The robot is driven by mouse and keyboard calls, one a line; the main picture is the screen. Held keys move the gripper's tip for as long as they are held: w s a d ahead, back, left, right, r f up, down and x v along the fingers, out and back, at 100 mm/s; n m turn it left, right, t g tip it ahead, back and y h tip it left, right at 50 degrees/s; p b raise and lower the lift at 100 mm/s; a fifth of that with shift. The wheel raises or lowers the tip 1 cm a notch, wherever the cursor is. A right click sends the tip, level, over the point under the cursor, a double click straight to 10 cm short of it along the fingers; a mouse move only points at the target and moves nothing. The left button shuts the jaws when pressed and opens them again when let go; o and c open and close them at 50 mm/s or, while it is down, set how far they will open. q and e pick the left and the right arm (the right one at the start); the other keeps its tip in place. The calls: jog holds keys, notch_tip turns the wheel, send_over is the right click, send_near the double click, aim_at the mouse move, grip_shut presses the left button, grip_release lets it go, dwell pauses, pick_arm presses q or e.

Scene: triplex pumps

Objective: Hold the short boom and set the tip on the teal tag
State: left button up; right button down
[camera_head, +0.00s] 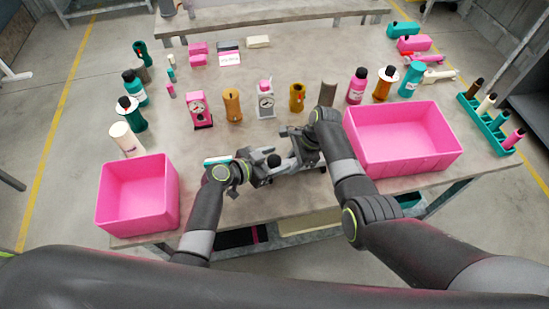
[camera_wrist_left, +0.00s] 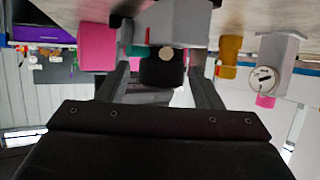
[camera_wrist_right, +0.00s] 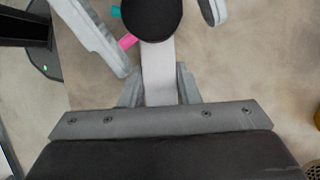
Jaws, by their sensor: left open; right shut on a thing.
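A pale grey bar (camera_wrist_right: 158,72), apparently the short boom, runs between the fingers of my right gripper (camera_wrist_right: 158,88), which is shut on it. A black round knob (camera_wrist_right: 151,16) covers the bar's far end. A small teal piece (camera_wrist_right: 115,11) and a pink piece (camera_wrist_right: 128,41) show left of the knob; I cannot tell whether the teal one is the tag. In the head view my right gripper (camera_head: 303,148) is over the grey mechanism (camera_head: 285,170). My left gripper (camera_head: 262,170) is open beside it. In the left wrist view a black knob (camera_wrist_left: 163,70) shows between its fingers (camera_wrist_left: 160,82). The boom's tip is not clear.
A pink bin (camera_head: 137,195) stands at the front left and a larger pink bin (camera_head: 403,140) at the right. Gauges, bottles and spools line the table behind the grippers. A teal rack (camera_head: 490,120) is at the far right. Bare table (camera_head: 215,140) lies behind my left gripper.

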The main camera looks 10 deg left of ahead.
pick_arm(q)
jog(key=shift+c, duration=0.5)
jog(key=c, duration=0.9)
jog(key=shift+n+t+y, duration=0.9)
jog(key=shift+n+y, duration=0.2)
jog(key=shift+n, duration=0.1)
jog(key=o, duration=1)
jog(key=v, duration=1.2)
jog(key=shift+a+f, duration=0.1)
jog(key=shift+f, duration=0.05)
